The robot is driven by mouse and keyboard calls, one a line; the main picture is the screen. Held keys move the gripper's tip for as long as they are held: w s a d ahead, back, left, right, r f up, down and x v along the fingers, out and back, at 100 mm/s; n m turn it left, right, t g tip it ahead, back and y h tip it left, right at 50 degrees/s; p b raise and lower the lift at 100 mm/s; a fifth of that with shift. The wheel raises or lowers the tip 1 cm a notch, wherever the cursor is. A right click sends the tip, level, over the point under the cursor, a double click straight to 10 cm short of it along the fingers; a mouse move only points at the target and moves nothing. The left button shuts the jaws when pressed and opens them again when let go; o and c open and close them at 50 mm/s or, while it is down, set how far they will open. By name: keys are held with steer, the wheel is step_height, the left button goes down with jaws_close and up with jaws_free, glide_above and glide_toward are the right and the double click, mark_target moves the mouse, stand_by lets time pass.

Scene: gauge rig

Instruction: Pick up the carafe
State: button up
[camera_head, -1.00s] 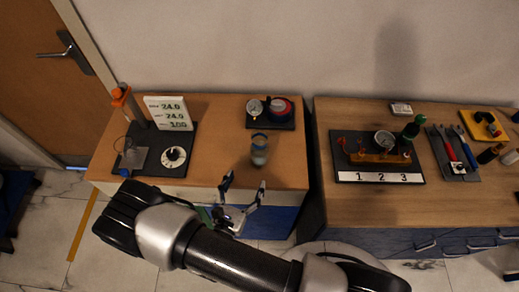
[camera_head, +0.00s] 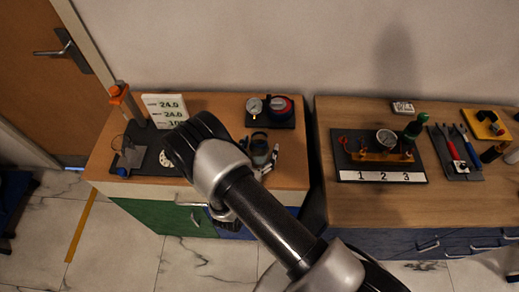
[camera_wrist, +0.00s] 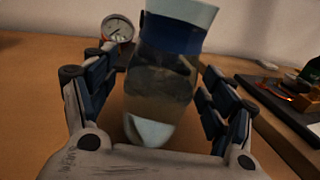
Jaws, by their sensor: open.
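The carafe (camera_wrist: 160,85) is a clear vessel with a blue band and a pale rim, with pale contents at its bottom. In the wrist view it stands between the two fingers of my gripper (camera_wrist: 158,100), tilted slightly in the picture. The fingers are open, with a visible gap on the right side; the left finger is close to the glass. In the head view the carafe (camera_head: 259,145) is on the left wooden cabinet top near its front edge, partly hidden by my gripper (camera_head: 262,158) and wrist.
A gauge with a red part on a dark plate (camera_head: 278,121) stands just behind the carafe. A display panel (camera_head: 165,110) and a dark base are at left. The right table (camera_head: 350,220) holds a numbered valve board (camera_head: 378,176) and tools. A gap separates the two furniture pieces.

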steer(key=shift+c, duration=0.3)
steer(key=c, duration=1.3)
